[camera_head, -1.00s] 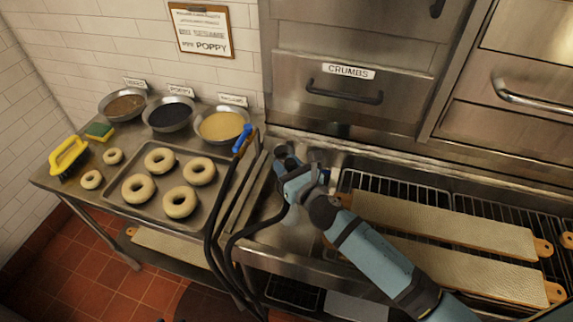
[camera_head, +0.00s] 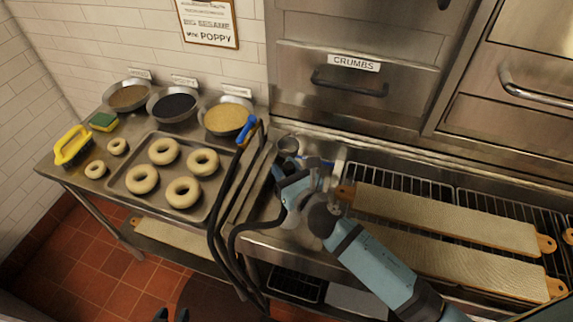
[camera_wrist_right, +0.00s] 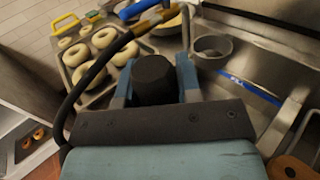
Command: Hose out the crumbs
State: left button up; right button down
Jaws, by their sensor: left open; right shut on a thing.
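A black hose (camera_head: 217,225) with a blue nozzle (camera_head: 246,129) hangs over the right edge of the bagel table. The hose (camera_wrist_right: 72,105) and nozzle (camera_wrist_right: 138,9) also show in the right wrist view. My right gripper (camera_head: 287,178) is over the left end of the steel trough (camera_head: 262,205). In the right wrist view my right gripper (camera_wrist_right: 153,78) is shut on a black cylindrical thing (camera_wrist_right: 153,77), perhaps part of the hose. My left gripper (camera_head: 168,315) shows only dark fingertips at the bottom edge, apart and empty. I cannot make out loose crumbs. A drawer (camera_head: 355,92) is labelled CRUMBS and is closed.
Long boards (camera_head: 445,218) lie on wire racks right of my right gripper. A small metal cup (camera_head: 289,144) sits behind it. Tiled floor lies open in front.

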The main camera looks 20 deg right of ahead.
jog(key=shift+s+a, duration=0.7)
jog(key=shift+s, duration=0.3)
jog(key=shift+s+a, duration=0.65)
jog(key=shift+s, duration=0.35)
dwell(0.9)
jog(key=s+d+r+m+h+p, duration=0.2)
jog(key=d+r+h, duration=0.3)
jog(key=d, duration=0.8)
notch_tip(320, 180, up, 3)
jog(key=shift+s+d+r+m+t, duration=0.1)
jog(key=shift+s+d+m+t, duration=0.15)
jog(key=shift+m, duration=0.35)
